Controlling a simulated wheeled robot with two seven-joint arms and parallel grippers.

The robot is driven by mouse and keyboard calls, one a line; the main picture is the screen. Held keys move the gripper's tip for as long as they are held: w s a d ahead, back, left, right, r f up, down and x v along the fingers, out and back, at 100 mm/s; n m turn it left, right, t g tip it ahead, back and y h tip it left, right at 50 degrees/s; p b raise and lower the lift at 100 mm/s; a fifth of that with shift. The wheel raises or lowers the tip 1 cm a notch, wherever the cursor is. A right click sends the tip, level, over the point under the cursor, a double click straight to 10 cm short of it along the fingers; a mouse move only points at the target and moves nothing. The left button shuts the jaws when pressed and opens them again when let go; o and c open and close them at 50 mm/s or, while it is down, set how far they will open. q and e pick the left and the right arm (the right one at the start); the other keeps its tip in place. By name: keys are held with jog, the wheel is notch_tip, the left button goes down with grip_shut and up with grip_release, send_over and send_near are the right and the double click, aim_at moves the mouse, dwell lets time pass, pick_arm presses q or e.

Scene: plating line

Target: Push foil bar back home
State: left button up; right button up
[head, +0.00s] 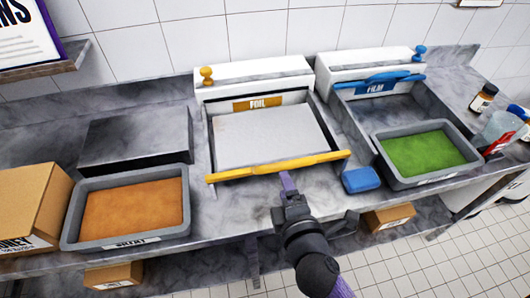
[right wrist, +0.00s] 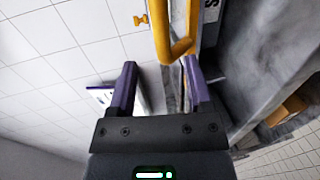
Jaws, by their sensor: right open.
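The yellow foil bar (head: 275,168) lies across the front edge of the foil station, slightly tilted, right end farther back. The station's FOIL label (head: 257,104) and white housing (head: 252,72) are at its back, with a pale grey sheet (head: 268,137) between housing and bar. My right gripper (head: 287,182) is at the near side of the bar, around its middle. My left gripper is out of view.
A film station with a blue bar (head: 388,79) stands to the right. A blue block (head: 361,179) and a tray of green food (head: 470,160) sit before it. A tray of orange food (head: 69,238) and a cardboard box (head: 32,203) are left. Bottles (head: 483,98) stand far right.

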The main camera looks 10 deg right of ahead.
aim_at(279, 170)
jog(key=w, duration=0.3)
jog(key=w+f, duration=0.1)
jog(key=w, duration=0.1)
jog(key=w+f, duration=0.1)
jog(key=w, duration=0.2)
jog(key=shift+w+b, duration=0.35)
jog(key=shift+b, duration=0.05)
grip_shut()
dwell(0.8)
